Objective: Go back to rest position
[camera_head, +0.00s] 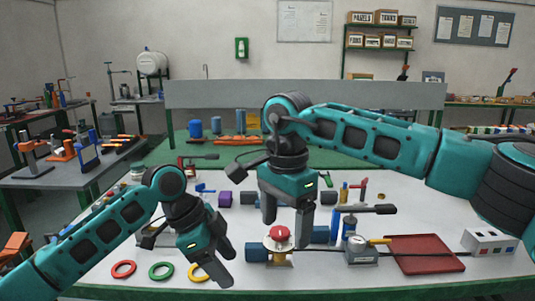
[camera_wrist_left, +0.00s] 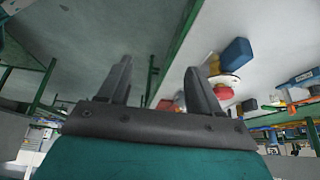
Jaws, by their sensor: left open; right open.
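My left gripper (camera_head: 230,258) hangs open and empty over the front left of the white table, close to the yellow ring (camera_head: 198,273). Its spread fingers also show in the left wrist view (camera_wrist_left: 158,66), with nothing between them. My right gripper (camera_head: 286,230) is open and points down above the red-knobbed valve (camera_head: 279,234). Its fingers are apart with nothing held; the exact gap to the knob is hard to judge. The valve has blue cylinders on either side, and its red knob also shows in the left wrist view (camera_wrist_left: 224,93).
A green ring (camera_head: 161,271) and a red ring (camera_head: 123,269) lie at the front left. A grey panel (camera_head: 370,95) stands behind the table.

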